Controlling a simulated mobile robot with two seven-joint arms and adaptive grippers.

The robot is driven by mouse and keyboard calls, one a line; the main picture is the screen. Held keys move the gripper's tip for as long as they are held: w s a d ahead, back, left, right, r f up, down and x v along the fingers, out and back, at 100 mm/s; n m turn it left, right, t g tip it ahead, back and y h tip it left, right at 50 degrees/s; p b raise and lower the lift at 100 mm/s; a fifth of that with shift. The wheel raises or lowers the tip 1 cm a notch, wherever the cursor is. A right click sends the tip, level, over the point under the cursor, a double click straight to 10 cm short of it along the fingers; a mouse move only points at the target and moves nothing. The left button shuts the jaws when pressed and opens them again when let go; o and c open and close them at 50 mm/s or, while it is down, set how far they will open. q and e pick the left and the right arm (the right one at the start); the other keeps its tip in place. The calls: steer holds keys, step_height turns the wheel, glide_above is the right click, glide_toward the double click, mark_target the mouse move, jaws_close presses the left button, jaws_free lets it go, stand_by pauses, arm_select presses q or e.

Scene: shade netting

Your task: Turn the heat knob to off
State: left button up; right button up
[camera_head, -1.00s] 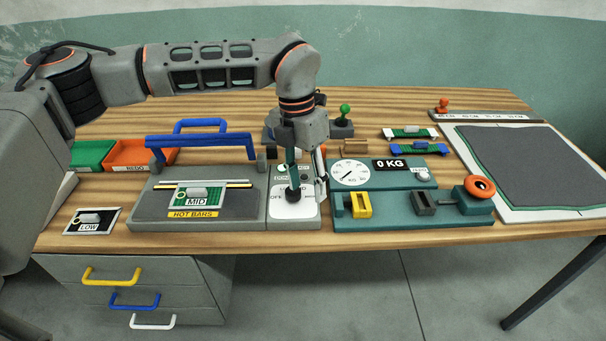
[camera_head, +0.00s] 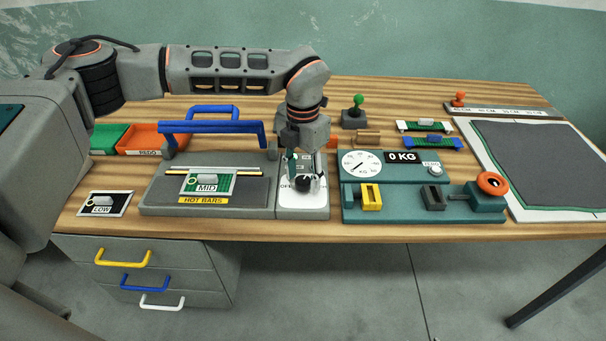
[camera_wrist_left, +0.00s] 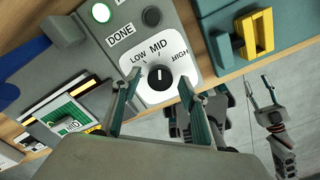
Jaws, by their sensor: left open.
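The heat knob (camera_wrist_left: 160,76) is a black round dial on a white plate, with its white mark pointing at MID in the left wrist view. LOW is left of MID and HIGH is right. The off label is mostly hidden by a finger there. The knob also shows in the head view (camera_head: 302,183), partly covered by my gripper. My left gripper (camera_wrist_left: 157,86) is open, with one finger on each side of the knob; I cannot tell whether they touch it. My right gripper (camera_wrist_left: 260,80) hangs apart at the right of the wrist view, fingers apart and empty.
The hot-bar sealer with its blue handle (camera_head: 212,127) stands left of the knob plate.

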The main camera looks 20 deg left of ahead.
arm_select(q)
steer(key=c, duration=1.1)
steer(key=shift+n, duration=0.3)
steer(key=n, duration=0.4)
steer(key=shift+n+b, duration=0.3)
steer(key=shift+b, duration=0.05)
steer(key=n, duration=0.4)
steer(key=n+b, duration=0.1)
steer(key=n, duration=0.4)
steer(key=shift+w+n, duration=0.1)
steer(key=shift+n, duration=0.3)
steer(key=n, duration=0.4)
steer(key=shift+r+n, duration=0.1)
steer(key=shift+n, duration=0.3)
